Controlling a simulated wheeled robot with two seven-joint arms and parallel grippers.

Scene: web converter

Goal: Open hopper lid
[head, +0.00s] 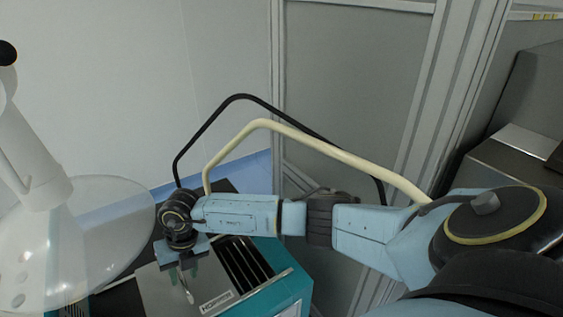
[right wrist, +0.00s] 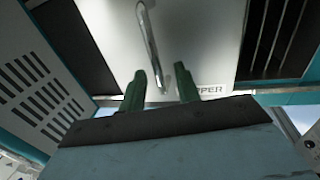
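The hopper lid (head: 165,289) is a light grey panel on top of a teal machine, lying flat as far as I can see, with a label at its edge. A slim metal handle (head: 188,291) stands on it. In the right wrist view the lid (right wrist: 203,40) fills the upper middle, and the handle (right wrist: 148,42) runs down toward the gap between my fingers. My right gripper (head: 189,272) is over the lid by the handle. Its green fingers (right wrist: 160,88) are apart, with the handle's lower end between them; I see no grip on it. My left gripper is out of view.
Black slotted openings (head: 245,262) lie right of the lid in the teal housing (head: 285,294). A clear round disc with a white stand (head: 35,175) is at the left. Bent black (head: 238,97) and cream (head: 262,123) tubes rise behind my right arm. A wall stands behind.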

